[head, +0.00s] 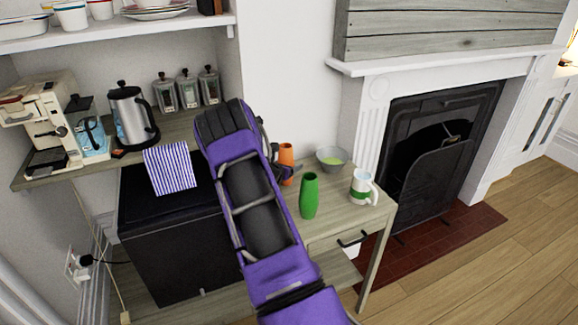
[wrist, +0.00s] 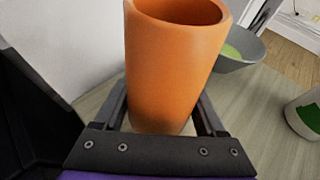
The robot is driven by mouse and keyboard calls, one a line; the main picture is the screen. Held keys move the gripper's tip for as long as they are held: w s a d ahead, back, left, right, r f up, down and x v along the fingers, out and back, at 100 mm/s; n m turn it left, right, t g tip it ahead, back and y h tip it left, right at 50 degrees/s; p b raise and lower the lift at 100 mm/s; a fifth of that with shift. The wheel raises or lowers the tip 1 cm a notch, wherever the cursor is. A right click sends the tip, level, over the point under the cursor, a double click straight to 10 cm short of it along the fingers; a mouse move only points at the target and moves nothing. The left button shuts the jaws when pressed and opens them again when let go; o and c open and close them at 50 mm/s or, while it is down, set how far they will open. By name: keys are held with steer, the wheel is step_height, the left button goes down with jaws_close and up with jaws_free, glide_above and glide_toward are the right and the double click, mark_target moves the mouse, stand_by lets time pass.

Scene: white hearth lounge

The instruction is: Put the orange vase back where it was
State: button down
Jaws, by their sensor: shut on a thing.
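The orange vase (head: 286,157) is at the back of the small wooden table (head: 340,218), partly hidden behind my gripper in the head view. In the wrist view the orange vase (wrist: 170,70) stands upright between the two fingers of my gripper (wrist: 165,120), which is shut on it. The vase's open top faces the camera. Its lower end is close to the tabletop, and I cannot tell whether it touches.
A green vase (head: 309,195) stands in front of the orange vase. A grey bowl (head: 331,160) and a white-and-green mug (head: 362,187) are to the right. A black appliance (head: 170,240) is at the left. Bare tabletop shows between the green vase and the mug.

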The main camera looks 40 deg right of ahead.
steer(key=shift+f, duration=0.2)
jaws_free()
steer(key=shift+r, duration=0.1)
steer(key=shift+r, duration=0.3)
steer(key=p+v, duration=0.1)
steer(key=v, duration=1.1)
steer(key=shift+f, duration=0.1)
steer(key=shift+w, duration=0.1)
